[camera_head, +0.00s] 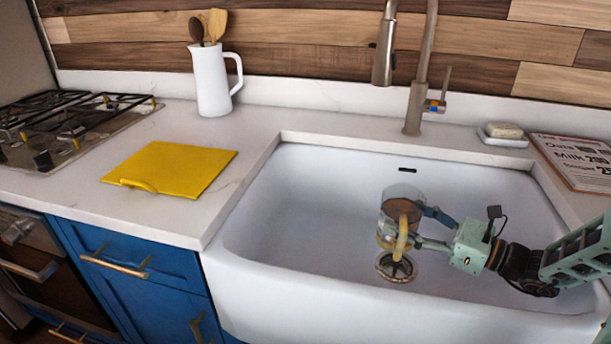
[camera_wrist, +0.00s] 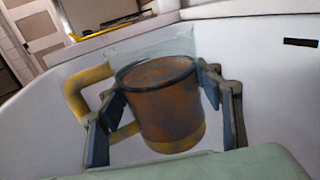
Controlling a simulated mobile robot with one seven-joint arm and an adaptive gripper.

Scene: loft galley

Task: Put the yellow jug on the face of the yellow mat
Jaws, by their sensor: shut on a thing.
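The yellow jug (camera_head: 402,236) has a yellow handle and a yellow lower band, a brownish middle and a clear upper part. It is above the sink basin, near the drain. My gripper (camera_head: 417,226) reaches in from the right and is shut on the jug's body. The wrist view shows the jug (camera_wrist: 170,100) between my two fingers, roughly upright, with its handle to the left. The yellow mat (camera_head: 185,165) lies flat and bare on the counter left of the sink, apart from the jug.
The white sink (camera_head: 300,215) has a raised rim between jug and mat. A tall faucet (camera_head: 416,100) stands behind it. A white pitcher with wooden utensils (camera_head: 211,85) stands behind the mat. A stove (camera_head: 70,130) is far left. A soap dish (camera_head: 503,138) and sign (camera_head: 580,160) are right.

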